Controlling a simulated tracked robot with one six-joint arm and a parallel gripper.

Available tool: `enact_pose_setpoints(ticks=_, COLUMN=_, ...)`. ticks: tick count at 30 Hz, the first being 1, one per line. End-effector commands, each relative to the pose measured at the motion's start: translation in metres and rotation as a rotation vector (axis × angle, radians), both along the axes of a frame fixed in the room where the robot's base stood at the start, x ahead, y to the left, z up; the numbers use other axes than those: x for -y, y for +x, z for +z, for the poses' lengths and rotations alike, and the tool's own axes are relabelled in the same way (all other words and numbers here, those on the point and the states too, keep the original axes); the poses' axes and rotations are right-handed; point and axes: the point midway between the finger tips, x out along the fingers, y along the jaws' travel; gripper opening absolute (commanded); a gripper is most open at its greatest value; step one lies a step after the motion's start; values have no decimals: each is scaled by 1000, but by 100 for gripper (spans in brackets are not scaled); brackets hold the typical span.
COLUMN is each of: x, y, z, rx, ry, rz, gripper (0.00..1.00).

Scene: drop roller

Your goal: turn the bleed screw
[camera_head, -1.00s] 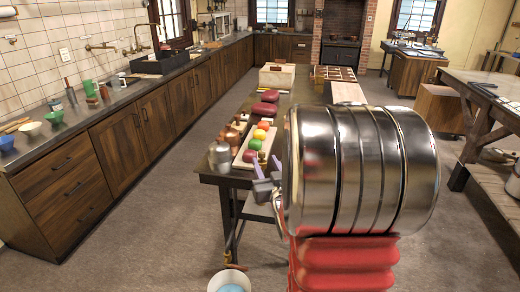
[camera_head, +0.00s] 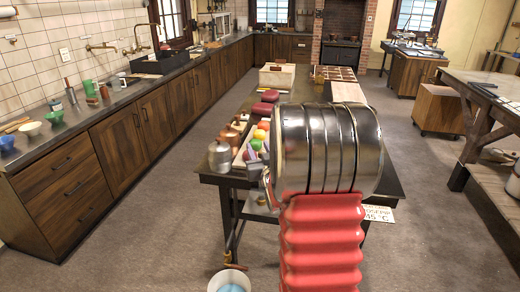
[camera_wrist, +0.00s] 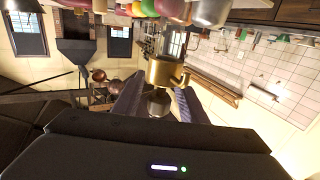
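My gripper (camera_wrist: 158,98) shows in the wrist view, with its two dark fingers apart. A rounded silvery knob (camera_wrist: 158,103) shows between the fingers, with gaps beside it. Just beyond it is a brass fitting (camera_wrist: 164,72) with a short stub on its side; I cannot tell whether this is the bleed screw. In the head view, only a bit of my gripper (camera_head: 266,178) shows at the left of my large metal arm section, near the table's front edge. My arm hides what lies behind it there.
The long dark table (camera_head: 222,178) carries a metal canister (camera_head: 220,157), coloured balls and a pale box (camera_head: 277,76). A bucket (camera_head: 229,281) stands on the floor by its leg. A white sign (camera_head: 380,214) hangs at its front right. The floor on the left is clear.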

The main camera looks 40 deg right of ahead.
Motion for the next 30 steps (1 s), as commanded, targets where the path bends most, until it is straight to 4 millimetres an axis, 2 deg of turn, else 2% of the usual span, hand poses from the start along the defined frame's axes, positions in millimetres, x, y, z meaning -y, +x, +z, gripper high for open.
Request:
enact_pose_setpoints(ticks=2, x=0, y=0, z=0, rx=0, ry=0, rz=0, gripper=35)
enact_pose_setpoints(ticks=17, x=0, y=0, z=0, rx=0, ry=0, rz=0, gripper=0)
enact_pose_setpoints(ticks=18, x=9, y=-1, z=0, rx=0, ry=-1, rz=-4, gripper=0)
enact_pose_setpoints(ticks=21, x=3, y=-1, z=0, rx=1, ry=0, rz=-2, gripper=0)
enact_pose_setpoints(ticks=30, x=1, y=-1, z=0, rx=0, ry=1, rz=0, gripper=0)
